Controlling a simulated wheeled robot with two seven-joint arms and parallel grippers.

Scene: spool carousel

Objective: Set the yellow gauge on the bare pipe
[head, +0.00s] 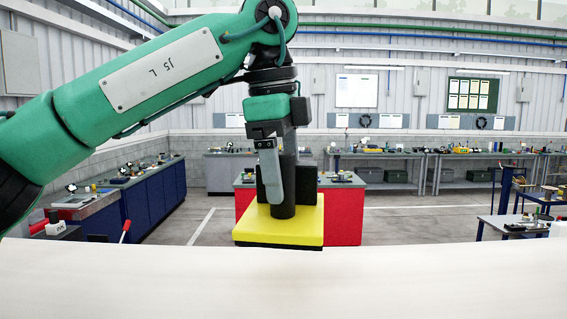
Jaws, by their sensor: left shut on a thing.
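The yellow gauge (310,228) is a flat square yellow block with a dark underside and a black round post on top. It shows near the middle of the head view. My left gripper (284,190) reaches down from above and is shut on the black post. A grey finger covers part of the post. The gauge appears level, just above the far edge of a wide pale surface (420,285) in the foreground. I cannot tell whether it touches that surface. No pipe can be made out for certain. My right gripper is not in view.
The pale surface spans the bottom of the view and is bare. Beyond it stand a red cabinet (342,222), blue workbenches (150,198) at the left and a small table (498,224) at the right. Long benches line the back wall. Grey floor lies between.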

